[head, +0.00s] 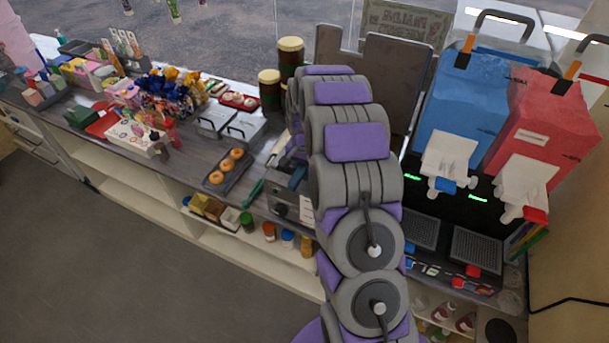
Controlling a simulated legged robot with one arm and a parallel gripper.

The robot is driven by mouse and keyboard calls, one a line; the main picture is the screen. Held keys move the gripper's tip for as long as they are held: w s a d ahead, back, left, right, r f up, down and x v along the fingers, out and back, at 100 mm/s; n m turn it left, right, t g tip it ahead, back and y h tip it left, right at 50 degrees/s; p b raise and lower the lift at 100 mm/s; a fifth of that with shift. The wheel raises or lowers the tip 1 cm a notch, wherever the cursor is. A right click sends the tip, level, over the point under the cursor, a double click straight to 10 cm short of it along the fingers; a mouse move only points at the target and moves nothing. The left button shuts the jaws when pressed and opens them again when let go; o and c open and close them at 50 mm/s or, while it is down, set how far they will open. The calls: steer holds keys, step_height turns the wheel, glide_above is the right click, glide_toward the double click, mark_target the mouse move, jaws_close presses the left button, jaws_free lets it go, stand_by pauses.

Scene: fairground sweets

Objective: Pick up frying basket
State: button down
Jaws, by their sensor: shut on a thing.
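My grey and purple arm rises through the middle of the head view and reaches over the counter. Its far end is hidden behind its own links, so my gripper and whatever is in it do not show. I cannot make out the frying basket. A dark metal appliance (283,203), possibly a fryer, stands at the counter's front edge just left of my arm and is partly covered by it.
Left of the arm are a tray with donuts (214,181), lidded metal containers (243,130) and dark jars (270,91). Right stands a slush machine with blue (463,105) and red (541,125) tanks. The floor (120,255) at front left is clear.

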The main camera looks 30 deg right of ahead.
mark_target(299, 172)
step_height(299, 172, up, 14)
steer(key=shift+f+b, duration=1.1)
steer(key=shift+f, duration=3.05)
steer(key=shift+s+a, duration=1.05)
steer(key=shift+a, duration=0.3)
steer(key=shift+f+b, duration=0.55)
steer(key=shift+f, duration=1)
steer(key=c, duration=0.7)
jaws_free()
